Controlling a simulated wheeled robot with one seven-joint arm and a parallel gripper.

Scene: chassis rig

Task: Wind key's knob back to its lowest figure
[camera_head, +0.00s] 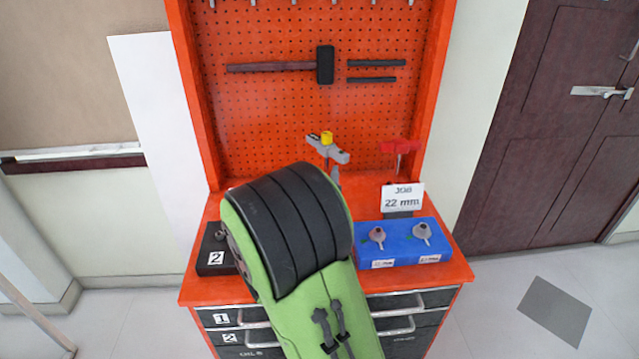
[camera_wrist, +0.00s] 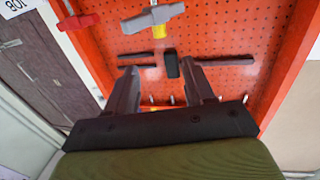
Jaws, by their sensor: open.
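A grey T-handled key (camera_head: 337,153) with a yellow knob (camera_head: 327,138) stands upright at the back of the bench, its lower part hidden by my arm. In the wrist view the grey key (camera_wrist: 152,18) and its yellow knob (camera_wrist: 159,31) are near the top edge. No figure on the knob can be read. My gripper (camera_wrist: 161,70) is open and empty, its fingers apart and clear of the key. It is hidden behind my arm in the head view. A card (camera_head: 402,197) reads "JOB 22 mm".
A red T-handled tool (camera_head: 400,147) stands right of the key. A blue block (camera_head: 400,252) holds two grey sockets at the front right. A black block (camera_head: 215,250) marked 2 sits at left.

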